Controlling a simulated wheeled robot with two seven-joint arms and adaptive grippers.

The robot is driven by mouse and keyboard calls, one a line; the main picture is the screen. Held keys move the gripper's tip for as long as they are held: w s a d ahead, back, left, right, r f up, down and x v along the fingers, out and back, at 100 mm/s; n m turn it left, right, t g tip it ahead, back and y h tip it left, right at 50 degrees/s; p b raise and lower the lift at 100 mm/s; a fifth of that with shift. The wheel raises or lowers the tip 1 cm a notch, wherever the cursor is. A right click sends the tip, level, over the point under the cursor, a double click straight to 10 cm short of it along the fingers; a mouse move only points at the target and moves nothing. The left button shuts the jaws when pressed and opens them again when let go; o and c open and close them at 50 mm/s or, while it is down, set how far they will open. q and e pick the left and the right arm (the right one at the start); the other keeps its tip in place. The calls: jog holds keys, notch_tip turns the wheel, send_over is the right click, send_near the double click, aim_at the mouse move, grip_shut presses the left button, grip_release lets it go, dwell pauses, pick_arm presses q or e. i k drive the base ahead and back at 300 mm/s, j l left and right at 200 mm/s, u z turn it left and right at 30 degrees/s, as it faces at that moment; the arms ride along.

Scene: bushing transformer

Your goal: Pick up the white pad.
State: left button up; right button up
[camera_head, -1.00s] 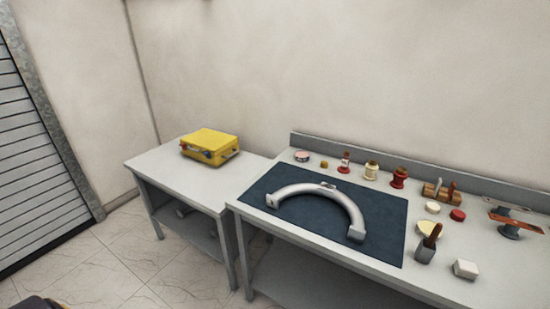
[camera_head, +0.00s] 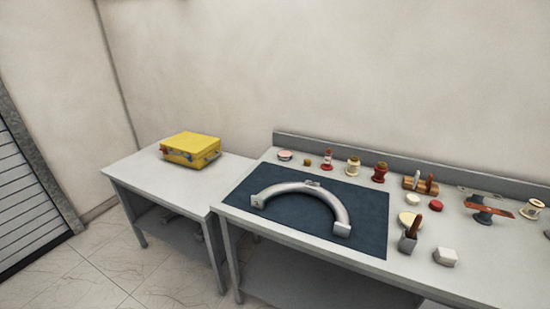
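A small white block-shaped pad (camera_head: 446,257) lies on the grey workbench (camera_head: 480,262) near its front edge, right of the dark mat. A round cream disc (camera_head: 412,215) and a smaller white round piece (camera_head: 413,199) lie behind it. I cannot tell for sure which of these pale pieces is the white pad. Nothing touches the white block. Neither of my grippers is in view.
A grey cup with a brown-handled tool (camera_head: 407,243) stands just left of the white block. A curved grey tube (camera_head: 318,194) lies on the dark mat (camera_head: 370,230). Spools and jars line the back. A yellow case (camera_head: 190,147) sits on the left table (camera_head: 150,180).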

aim_at(442, 256)
jog(key=z, duration=1)
jog(key=i+j+z, duration=0.25)
jog(key=j, duration=0.4)
jog(key=i+j+z, duration=0.15)
jog(key=i+j, duration=0.15)
